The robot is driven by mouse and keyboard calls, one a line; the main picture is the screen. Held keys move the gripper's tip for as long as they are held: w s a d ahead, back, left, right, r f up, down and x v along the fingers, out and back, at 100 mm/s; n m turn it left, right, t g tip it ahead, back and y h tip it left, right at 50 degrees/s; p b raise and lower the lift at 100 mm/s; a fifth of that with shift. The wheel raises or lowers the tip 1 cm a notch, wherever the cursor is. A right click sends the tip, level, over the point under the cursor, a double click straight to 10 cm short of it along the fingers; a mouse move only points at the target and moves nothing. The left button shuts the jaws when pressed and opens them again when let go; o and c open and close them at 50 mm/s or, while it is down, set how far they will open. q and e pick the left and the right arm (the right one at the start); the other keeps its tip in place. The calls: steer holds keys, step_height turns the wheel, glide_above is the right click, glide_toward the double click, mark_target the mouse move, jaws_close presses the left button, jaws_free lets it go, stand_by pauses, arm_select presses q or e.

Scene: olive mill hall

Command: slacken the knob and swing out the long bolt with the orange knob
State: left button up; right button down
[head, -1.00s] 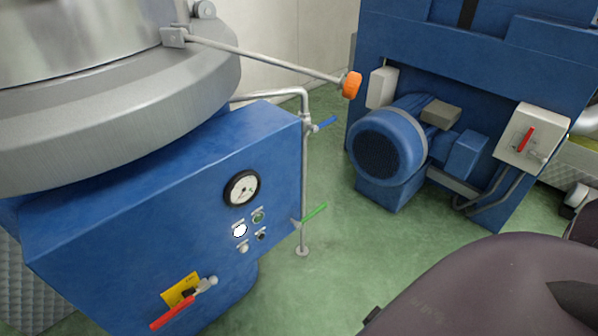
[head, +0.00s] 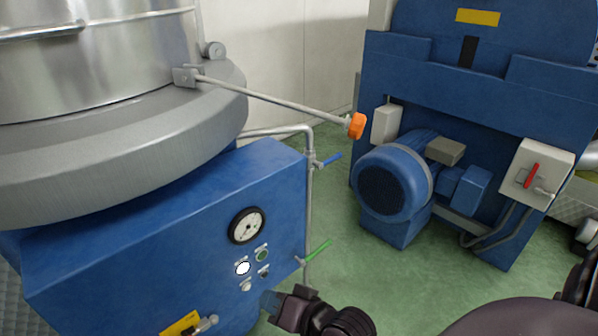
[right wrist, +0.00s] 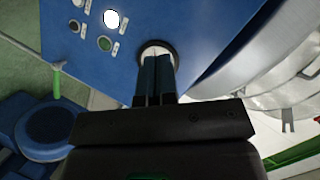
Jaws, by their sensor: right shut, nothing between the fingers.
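The long bolt (head: 268,98) is a thin metal rod in the head view. It sticks out to the right from a bracket (head: 186,76) on the steel vessel (head: 95,60), sloping slightly down. The orange knob (head: 356,126) is at its free end, with nothing touching it. My right gripper (head: 270,303) is low in the head view, below the knob and to its left, in front of the blue cabinet. In the right wrist view its fingers (right wrist: 153,78) are together and empty, pointing at the cabinet's gauge. My left gripper is not in view.
The blue cabinet (head: 130,235) carries a gauge (head: 246,225), several buttons and a yellow label (head: 180,325). A pipe with a blue lever (head: 328,160) and a green lever (head: 318,250) stands beside it. A blue motor (head: 392,185) and switch box (head: 536,172) stand at right. Green floor (head: 345,255) lies between.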

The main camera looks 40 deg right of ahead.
steer(key=w+r+m+t+h, duration=0.3)
steer(key=w+r+m+t, duration=0.5)
steer(key=r+m, duration=0.3)
steer(key=w+d+r+m+g+h+p, duration=0.1)
steer(key=d+r+m+g+h, duration=0.4)
steer(key=m+h, duration=0.6)
steer(key=w+d+r+m+g+h+p, duration=0.2)
steer(key=d+r+m+h, duration=0.7)
steer(key=m, duration=1.2)
steer(key=w+d+g+h, duration=0.2)
steer(key=d+g+h, duration=0.1)
steer(key=g, duration=0.1)
steer(key=shift+w+d+r+m, duration=0.15)
steer(key=shift+w+r+m, duration=0.15)
steer(key=shift+w+m, duration=0.1)
